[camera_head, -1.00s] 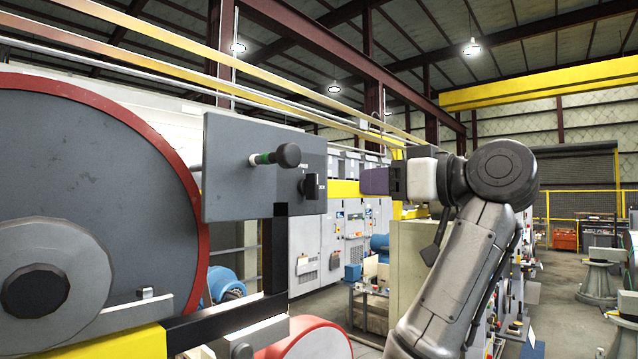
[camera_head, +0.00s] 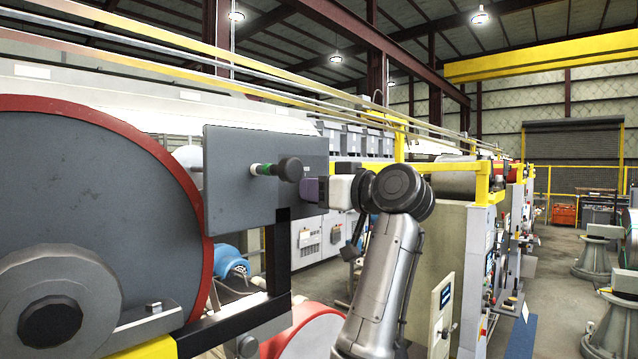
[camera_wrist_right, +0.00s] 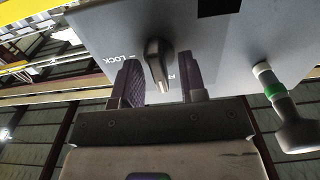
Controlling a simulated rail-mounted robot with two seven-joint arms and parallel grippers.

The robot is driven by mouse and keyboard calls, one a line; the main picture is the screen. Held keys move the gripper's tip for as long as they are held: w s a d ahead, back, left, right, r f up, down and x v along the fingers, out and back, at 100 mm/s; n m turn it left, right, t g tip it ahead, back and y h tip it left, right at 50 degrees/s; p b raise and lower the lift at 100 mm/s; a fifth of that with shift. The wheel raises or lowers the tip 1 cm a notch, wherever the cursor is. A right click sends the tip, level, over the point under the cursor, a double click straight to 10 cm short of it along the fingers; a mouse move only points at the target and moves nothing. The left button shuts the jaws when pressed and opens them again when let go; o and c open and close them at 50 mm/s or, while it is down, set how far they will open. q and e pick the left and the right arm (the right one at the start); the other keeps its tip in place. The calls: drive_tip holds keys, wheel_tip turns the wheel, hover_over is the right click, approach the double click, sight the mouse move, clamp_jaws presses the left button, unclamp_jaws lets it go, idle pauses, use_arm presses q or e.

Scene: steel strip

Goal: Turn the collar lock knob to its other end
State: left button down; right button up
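The collar lock knob is a dark lever-like knob (camera_wrist_right: 158,62) on a grey panel (camera_head: 230,180). The knob points mostly up and down the picture. My right gripper (camera_wrist_right: 163,82) is open, with one purple finger on each side of the knob; I cannot tell whether either touches it. In the head view this gripper (camera_head: 309,190) is at the panel's right edge and hides the knob. My left gripper is not in view.
A black-ended handle with a green band (camera_head: 280,169) sticks out of the same panel, close to the right gripper. A large red-rimmed grey reel (camera_head: 90,190) stands at the left. Grey machine cabinets (camera_head: 455,230) stand behind my right arm.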

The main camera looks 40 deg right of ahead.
drive_tip(key=shift+c, duration=0.4)
clamp_jaws()
